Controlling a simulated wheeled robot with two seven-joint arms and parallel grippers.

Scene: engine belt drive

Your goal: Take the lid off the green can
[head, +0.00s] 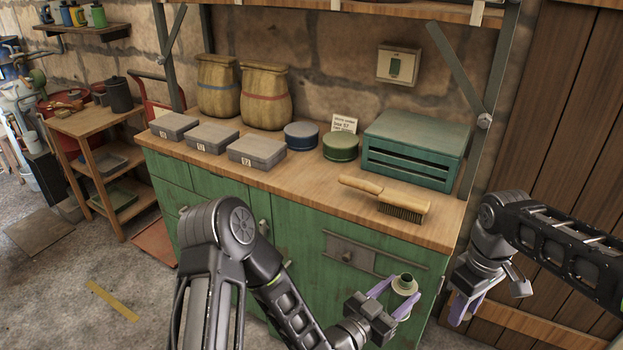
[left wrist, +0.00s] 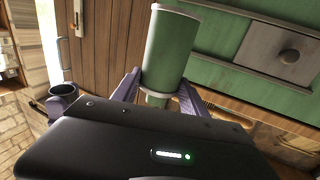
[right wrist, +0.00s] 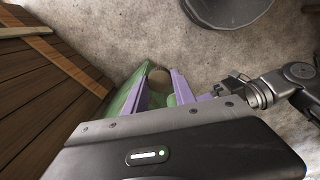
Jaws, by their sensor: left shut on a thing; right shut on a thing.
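The green can (head: 401,286) stands upright in my left gripper (head: 396,298), which is shut around it in front of the green cabinet. Its narrow top shows a pale ring with a dark middle. In the left wrist view the can's green body (left wrist: 170,48) is between the purple fingers. My right gripper (head: 464,306) is to the right of the can, apart from it, with its fingers pointing down. In the right wrist view a small brown and green rounded piece (right wrist: 158,76), which looks like the lid, is between its fingers; the fingers partly hide it.
The wooden worktop (head: 310,187) holds a brush (head: 402,207), a blue tin (head: 301,135), a green tin (head: 341,146), grey boxes and a green drawer box (head: 415,148). A plank door (head: 570,120) is at the right. Floor at the left is mostly free.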

